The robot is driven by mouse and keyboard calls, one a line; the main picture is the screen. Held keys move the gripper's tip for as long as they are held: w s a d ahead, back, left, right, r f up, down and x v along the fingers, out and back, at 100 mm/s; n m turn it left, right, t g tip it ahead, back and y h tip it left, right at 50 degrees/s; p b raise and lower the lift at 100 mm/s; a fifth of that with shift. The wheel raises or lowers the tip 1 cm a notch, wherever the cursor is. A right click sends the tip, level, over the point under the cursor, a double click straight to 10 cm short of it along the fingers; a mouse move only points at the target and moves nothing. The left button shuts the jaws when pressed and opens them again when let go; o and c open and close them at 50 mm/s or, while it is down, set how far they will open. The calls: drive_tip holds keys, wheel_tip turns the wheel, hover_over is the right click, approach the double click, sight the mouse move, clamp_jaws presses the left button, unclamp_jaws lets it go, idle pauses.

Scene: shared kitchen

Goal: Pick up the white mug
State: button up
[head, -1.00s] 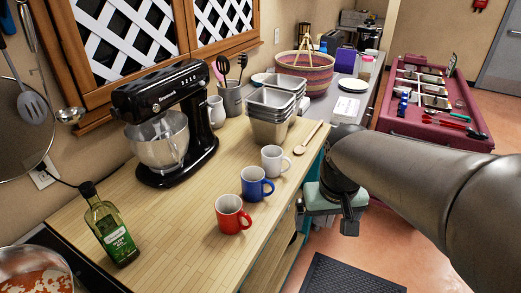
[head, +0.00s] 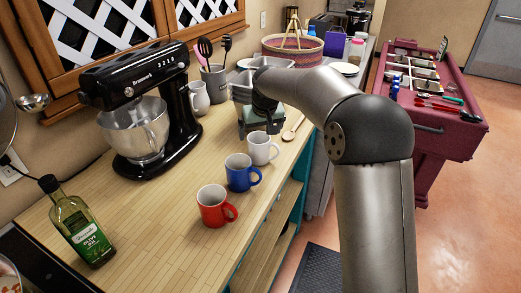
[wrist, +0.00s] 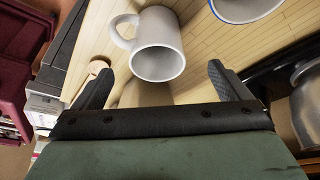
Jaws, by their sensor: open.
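The white mug (head: 261,150) stands upright on the wooden counter, at the back of a row of three mugs. My gripper (head: 258,129) is above the counter just behind it, pointing down. In the wrist view the white mug (wrist: 158,55) lies ahead, between the lines of my two fingers (wrist: 160,72), with its handle to the left. The fingers are open, with nothing held, and no contact with the mug shows.
The blue mug (head: 240,173) and red mug (head: 213,207) stand nearer in the row. A wooden spoon (head: 292,132) lies right of my gripper. A black mixer (head: 150,105) stands left.

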sight(259, 145)
drive_tip(key=p+x, duration=0.2)
drive_tip(key=x, duration=0.7)
drive_tip(key=shift+d+f, duration=0.1)
drive_tip(key=shift+d, duration=0.1)
drive_tip(key=c, duration=1.3)
